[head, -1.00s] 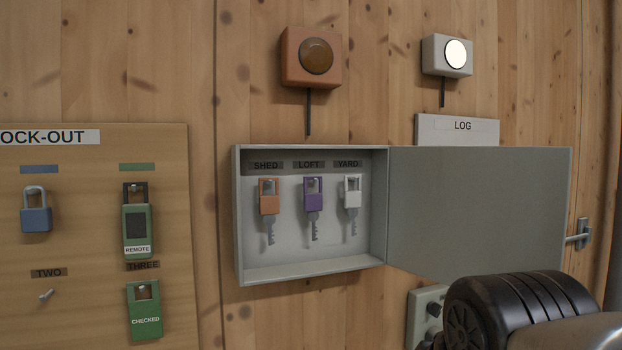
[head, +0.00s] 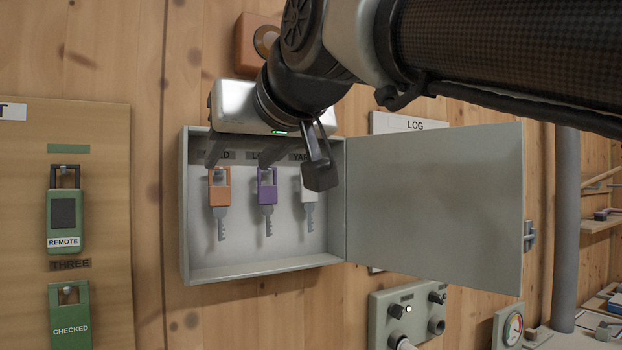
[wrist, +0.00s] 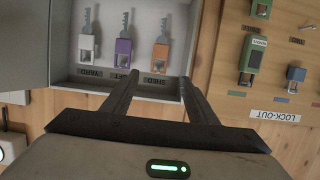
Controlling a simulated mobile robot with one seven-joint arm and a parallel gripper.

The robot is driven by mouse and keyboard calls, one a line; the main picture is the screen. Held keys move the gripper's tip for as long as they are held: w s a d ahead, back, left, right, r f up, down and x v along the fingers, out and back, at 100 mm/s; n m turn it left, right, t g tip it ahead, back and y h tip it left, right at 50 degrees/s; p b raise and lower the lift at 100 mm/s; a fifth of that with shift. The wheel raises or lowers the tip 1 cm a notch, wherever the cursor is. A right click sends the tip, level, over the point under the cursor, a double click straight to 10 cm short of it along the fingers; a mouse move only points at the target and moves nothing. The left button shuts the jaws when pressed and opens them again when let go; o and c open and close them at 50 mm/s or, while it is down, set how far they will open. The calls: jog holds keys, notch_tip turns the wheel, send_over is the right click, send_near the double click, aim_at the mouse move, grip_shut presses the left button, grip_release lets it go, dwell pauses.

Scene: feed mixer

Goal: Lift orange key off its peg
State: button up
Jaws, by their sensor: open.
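My fingers partly cover the box labels in the head view.
A purple key (head: 267,188) hangs beside the orange one, and a white key (head: 309,188) hangs farther right, partly hidden. The box door (head: 435,205) stands open to the right. An orange lamp box (head: 247,48) is above. A lock-out board (head: 105,230) is at left.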

aim_at(220, 204)
jog(key=x, duration=1.3)
jog(key=shift+p, duration=0.45)
jog(key=shift+d+f, duration=0.1)
jog(key=c, duration=1.1)
jog(key=shift+r, duration=0.25)
jog(key=shift+r+p, duration=0.4)
jog(key=shift+p, duration=0.15)
jog(key=shift+r, duration=0.1)
